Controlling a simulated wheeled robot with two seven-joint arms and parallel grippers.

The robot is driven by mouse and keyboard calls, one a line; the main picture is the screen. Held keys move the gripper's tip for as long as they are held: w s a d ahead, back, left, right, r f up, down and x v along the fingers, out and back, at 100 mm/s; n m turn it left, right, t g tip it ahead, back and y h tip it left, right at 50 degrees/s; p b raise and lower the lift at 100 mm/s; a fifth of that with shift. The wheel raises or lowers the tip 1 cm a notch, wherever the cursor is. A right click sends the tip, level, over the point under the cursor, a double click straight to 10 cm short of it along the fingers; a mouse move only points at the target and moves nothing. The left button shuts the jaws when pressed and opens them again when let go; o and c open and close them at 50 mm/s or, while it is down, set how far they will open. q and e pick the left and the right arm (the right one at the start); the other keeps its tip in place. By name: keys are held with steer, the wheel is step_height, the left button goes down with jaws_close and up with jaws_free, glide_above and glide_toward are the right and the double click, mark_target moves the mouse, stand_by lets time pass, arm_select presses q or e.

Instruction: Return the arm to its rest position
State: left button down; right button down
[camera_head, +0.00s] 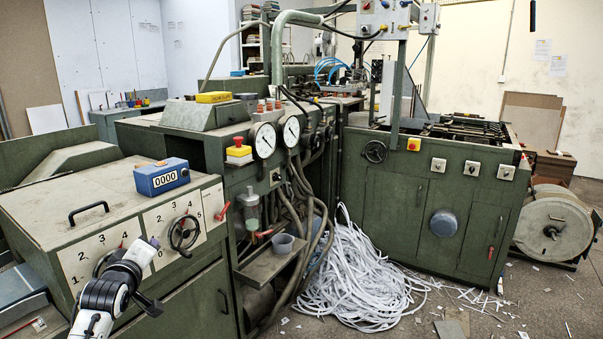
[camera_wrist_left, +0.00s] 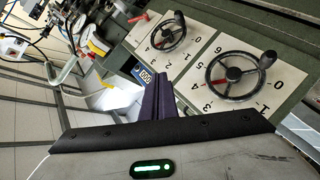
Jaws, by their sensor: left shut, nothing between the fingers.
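My left arm comes in at the lower left of the head view, in front of the numbered control panel. My left gripper (camera_head: 148,246) is small and partly hidden there, close to the panel's near handwheel (camera_head: 107,262). In the left wrist view, its dark purple fingers (camera_wrist_left: 155,97) are together with nothing between them. They stand apart from the two handwheels in that view. My right arm and gripper are not in view.
A second handwheel (camera_head: 184,234) and a red lever (camera_head: 223,211) stick out of the panel. A blue counter (camera_head: 161,178) sits on the cabinet top. Paper strips (camera_head: 362,275) are heaped on the floor.

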arm_select(q)
steer(key=s+d+f+m+g+h, duration=0.1)
steer(key=s+d+f+m+h, duration=0.1)
steer(key=s+d+f+m, duration=0.5)
steer(key=s+d+f+m+g+h, duration=0.1)
steer(key=s+d+f+m, duration=0.1)
steer(key=s+f+m, duration=0.9)
steer(key=s+d+f+n+g, duration=0.1)
steer(key=s+d+f, duration=0.2)
steer(key=s, duration=0.6)
steer(key=s+d+f+n+g+h, duration=0.1)
steer(key=s+d+f+g, duration=0.1)
steer(key=s+d+f, duration=0.2)
steer(key=s+d+f+n+g+h, duration=0.1)
steer(key=s+d+f, duration=0.2)
steer(key=s+f, duration=0.4)
steer(key=s, duration=0.6)
steer(key=shift+s+d+n, duration=0.2)
steer(key=shift+s+n, duration=0.15)
steer(key=shift+n, duration=0.05)
